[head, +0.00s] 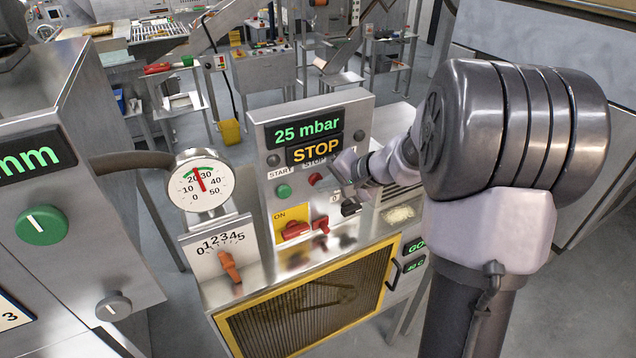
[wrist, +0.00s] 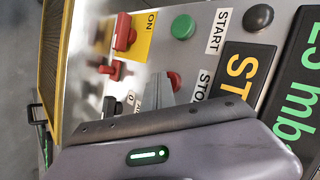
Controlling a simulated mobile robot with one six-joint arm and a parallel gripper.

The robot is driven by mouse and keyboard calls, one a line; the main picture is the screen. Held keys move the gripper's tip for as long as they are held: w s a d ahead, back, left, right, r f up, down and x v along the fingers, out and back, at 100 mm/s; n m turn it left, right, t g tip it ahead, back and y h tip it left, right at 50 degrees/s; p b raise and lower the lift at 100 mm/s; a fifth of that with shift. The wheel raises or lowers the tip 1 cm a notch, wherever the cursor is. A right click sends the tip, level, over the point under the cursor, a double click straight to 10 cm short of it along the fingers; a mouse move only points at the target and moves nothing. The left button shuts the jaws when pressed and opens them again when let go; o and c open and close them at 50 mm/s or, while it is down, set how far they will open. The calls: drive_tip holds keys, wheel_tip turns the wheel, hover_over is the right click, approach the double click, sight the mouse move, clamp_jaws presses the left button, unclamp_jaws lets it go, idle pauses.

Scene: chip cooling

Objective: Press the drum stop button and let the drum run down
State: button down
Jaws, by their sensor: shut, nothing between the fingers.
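The control panel (head: 357,118) carries a red stop button (head: 315,179) under the label STOP, right of a green start button (head: 283,191). A display above reads "STOP" (head: 314,149) in yellow. My gripper (head: 340,172) is shut and empty, its tip close to the right of the red button. In the wrist view the red button (wrist: 173,80) is partly hidden behind my grey gripper finger (wrist: 158,92); I cannot tell whether they touch. The green button (wrist: 183,27) is clear there. The drum itself cannot be made out.
A display reads "25 mbar" (head: 307,129). Below are a red switch on a yellow plate (head: 294,229), another red handle (head: 321,225) and a black knob (head: 350,208). A round gauge (head: 201,181) and an orange lever (head: 229,266) stand left. A yellow-framed mesh guard (head: 305,305) is below.

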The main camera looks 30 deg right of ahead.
idle(0.3)
drive_tip(key=shift+s+b, duration=0.65)
drive_tip(key=shift+s, duration=0.25)
drive_tip(key=s+b, duration=0.2)
drive_tip(key=s, duration=0.3)
drive_tip(key=shift+d, duration=0.1)
idle(0.4)
